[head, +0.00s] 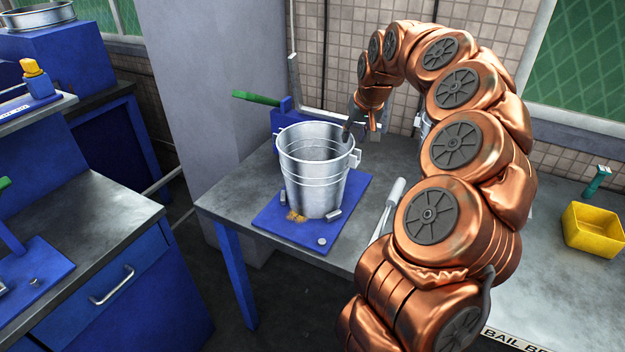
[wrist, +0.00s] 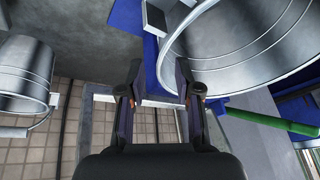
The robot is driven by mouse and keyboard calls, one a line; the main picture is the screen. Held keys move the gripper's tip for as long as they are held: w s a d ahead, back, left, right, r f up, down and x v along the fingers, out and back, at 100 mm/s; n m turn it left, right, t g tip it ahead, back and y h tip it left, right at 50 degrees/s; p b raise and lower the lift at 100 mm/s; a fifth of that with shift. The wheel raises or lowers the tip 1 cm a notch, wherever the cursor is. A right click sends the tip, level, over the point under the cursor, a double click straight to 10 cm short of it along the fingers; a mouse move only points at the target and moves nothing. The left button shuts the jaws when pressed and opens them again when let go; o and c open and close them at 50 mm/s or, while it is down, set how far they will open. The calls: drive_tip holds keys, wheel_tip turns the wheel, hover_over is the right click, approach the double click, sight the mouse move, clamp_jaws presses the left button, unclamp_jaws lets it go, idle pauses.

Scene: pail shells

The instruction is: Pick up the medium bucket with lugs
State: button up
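A metal bucket (head: 312,185) with ribs stands upright on a blue plate (head: 345,190) on the grey table. A square lug (head: 355,158) sticks out on its right side. My gripper (head: 350,130) is at the bucket's right rim, fingers pointing down. A second, smaller-looking bucket (wrist: 24,75) with a lug shows at the left. Which bucket is the medium one is unclear.
A green-handled tool (head: 256,98) on a blue stand is behind the bucket. A light-handled tool (head: 393,195) lies right of the plate. A yellow bin (head: 593,229) is at far right. Another metal vessel (head: 38,17) stands at upper left. My arm hides the table's middle.

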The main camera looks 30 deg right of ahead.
drive_tip(key=shift+a+p+x, duration=0.1)
drive_tip(key=shift+p+x, duration=0.7)
drive_tip(key=shift+x, duration=1)
drive_tip(key=shift+a+p+x, duration=0.15)
drive_tip(key=shift+p+x, duration=0.6)
drive_tip(key=shift+x, duration=1)
drive_tip(key=shift+s+f, duration=0.1)
drive_tip(key=shift+s, duration=0.05)
drive_tip(key=shift+c, duration=0.4)
clamp_jaws()
